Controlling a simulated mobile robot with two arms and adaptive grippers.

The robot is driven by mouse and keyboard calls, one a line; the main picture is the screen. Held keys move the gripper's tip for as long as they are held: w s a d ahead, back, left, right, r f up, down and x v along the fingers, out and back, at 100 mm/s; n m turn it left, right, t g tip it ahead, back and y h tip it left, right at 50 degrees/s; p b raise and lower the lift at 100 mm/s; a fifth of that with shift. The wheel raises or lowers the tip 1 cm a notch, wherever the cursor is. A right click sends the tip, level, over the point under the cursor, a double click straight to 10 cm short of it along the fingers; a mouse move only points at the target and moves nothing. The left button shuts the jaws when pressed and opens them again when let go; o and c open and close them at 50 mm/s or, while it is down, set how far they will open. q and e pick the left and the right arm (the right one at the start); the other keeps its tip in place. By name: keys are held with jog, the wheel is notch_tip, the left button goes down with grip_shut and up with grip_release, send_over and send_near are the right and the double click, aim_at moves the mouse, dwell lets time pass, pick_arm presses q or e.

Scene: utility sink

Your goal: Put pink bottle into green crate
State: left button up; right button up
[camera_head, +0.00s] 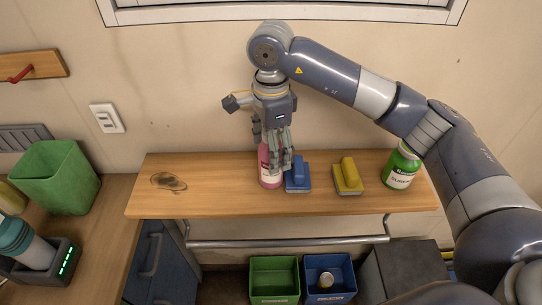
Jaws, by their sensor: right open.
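The pink bottle (268,170) stands upright on the wooden shelf, left of a blue brush. My right gripper (281,160) is open and reaches down from above at the bottle's right side. Its fingers hide part of the bottle and its top, and I cannot tell whether they touch it. A green crate (273,298) with a label sits low below the shelf, left of a blue crate. A larger green bin (55,178) stands on the left counter. My left gripper is out of view.
A blue brush (297,180), a yellow brush (348,180) and a green bottle (402,167) stand along the shelf to the right. A dark stain (168,182) marks its left end. A metal rail (290,242) runs below the shelf, above the blue crate (329,293).

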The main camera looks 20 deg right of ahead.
jog(key=shift+f, duration=1.25)
jog(key=c, duration=1.3)
jog(key=shift+o, duration=0.2)
jog(key=shift+r, duration=0.15)
